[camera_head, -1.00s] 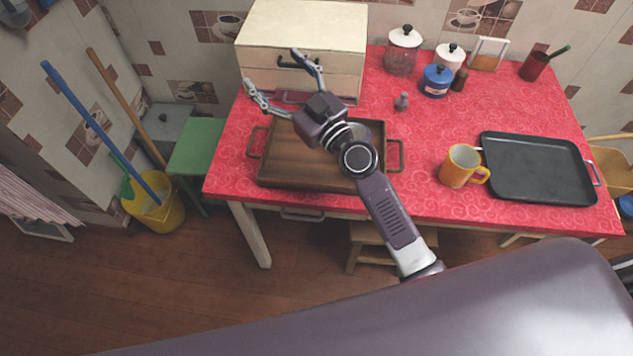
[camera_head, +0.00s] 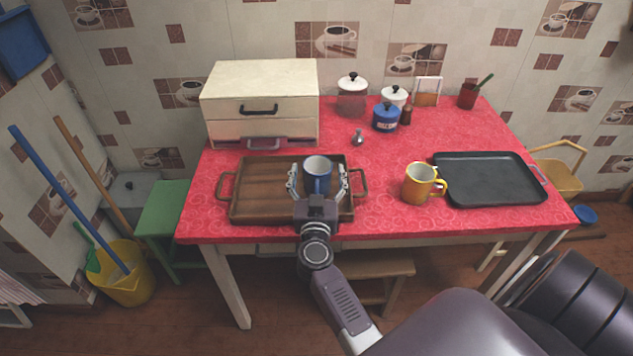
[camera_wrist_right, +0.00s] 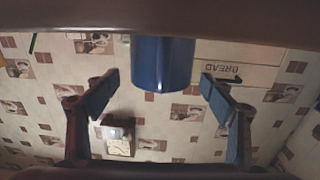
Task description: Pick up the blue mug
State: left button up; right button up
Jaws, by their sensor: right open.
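The blue mug (camera_head: 318,181) stands upright at the right part of the brown wooden tray (camera_head: 262,215) on the red-covered table. My right gripper (camera_head: 318,186) is open, one finger on each side of the mug, reaching from the front. In the right wrist view the blue mug (camera_wrist_right: 162,62) sits between the two spread fingers of the gripper (camera_wrist_right: 160,88), with a visible gap on each side. My left gripper is not in view.
A yellow mug (camera_head: 418,184) and a black tray (camera_head: 490,198) lie to the right. A cream bread box (camera_head: 262,85) stands behind the wooden tray. Jars, including a blue one (camera_head: 386,119), stand at the back. Red table cloth (camera_head: 400,150) is clear in the middle.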

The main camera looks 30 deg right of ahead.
jog(key=shift+x, duration=1.15)
jog(key=shift+a, duration=0.1)
jog(key=c, duration=1.5)
